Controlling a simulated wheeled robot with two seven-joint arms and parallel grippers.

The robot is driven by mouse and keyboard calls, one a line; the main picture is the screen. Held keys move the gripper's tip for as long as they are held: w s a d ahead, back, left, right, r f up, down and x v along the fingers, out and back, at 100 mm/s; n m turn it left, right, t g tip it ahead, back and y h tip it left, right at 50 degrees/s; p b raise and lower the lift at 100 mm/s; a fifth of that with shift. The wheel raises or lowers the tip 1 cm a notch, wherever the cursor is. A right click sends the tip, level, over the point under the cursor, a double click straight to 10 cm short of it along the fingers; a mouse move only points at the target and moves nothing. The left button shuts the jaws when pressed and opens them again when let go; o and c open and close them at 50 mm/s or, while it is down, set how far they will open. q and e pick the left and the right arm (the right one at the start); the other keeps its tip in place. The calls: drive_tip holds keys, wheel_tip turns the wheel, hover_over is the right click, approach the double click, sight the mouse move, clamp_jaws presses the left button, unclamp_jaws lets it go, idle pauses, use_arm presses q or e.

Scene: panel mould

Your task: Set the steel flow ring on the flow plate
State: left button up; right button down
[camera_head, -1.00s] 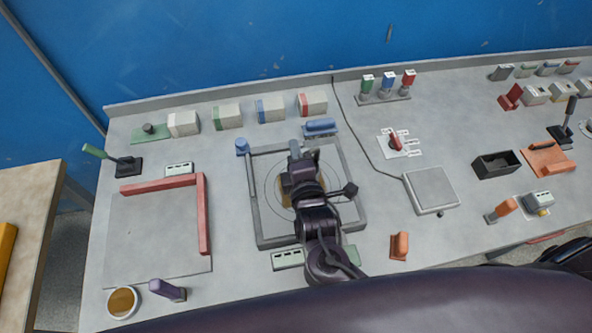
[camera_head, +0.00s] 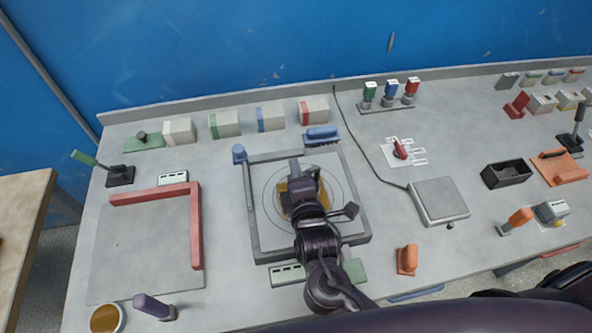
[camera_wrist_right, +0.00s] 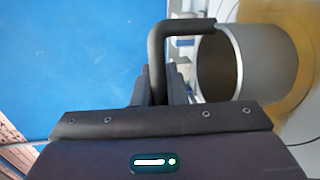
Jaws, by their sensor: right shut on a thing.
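The flow plate (camera_head: 262,228) is a square grey-framed board with circles marked on it, at the centre of the bench in the head view. A tan round patch (camera_head: 283,199) lies at its middle, partly hidden by my right arm. My right gripper (camera_head: 300,178) is above the plate. In the right wrist view, my right gripper (camera_wrist_right: 166,85) is shut on the black handle of the steel flow ring (camera_wrist_right: 262,65), an open grey cylinder. The tan patch (camera_wrist_right: 290,25) shows behind the ring. I cannot tell whether the ring touches it. My left gripper is not in view.
A blue-handled tool (camera_head: 321,134) lies at the plate's back edge, and a blue-topped post (camera_head: 239,154) stands at its back left corner. A red L-shaped fence (camera_head: 196,230) is to the left. A grey scale (camera_head: 439,199) and an orange handle (camera_head: 407,259) are to the right.

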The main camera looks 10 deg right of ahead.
drive_tip(key=c, duration=1.5)
unclamp_jaws()
drive_tip(key=shift+o, duration=0.2)
drive_tip(key=shift+r, duration=0.1)
drive_tip(key=s+r+b, duration=0.2)
drive_tip(key=s, duration=0.9)
drive_tip(key=shift+s, duration=0.4)
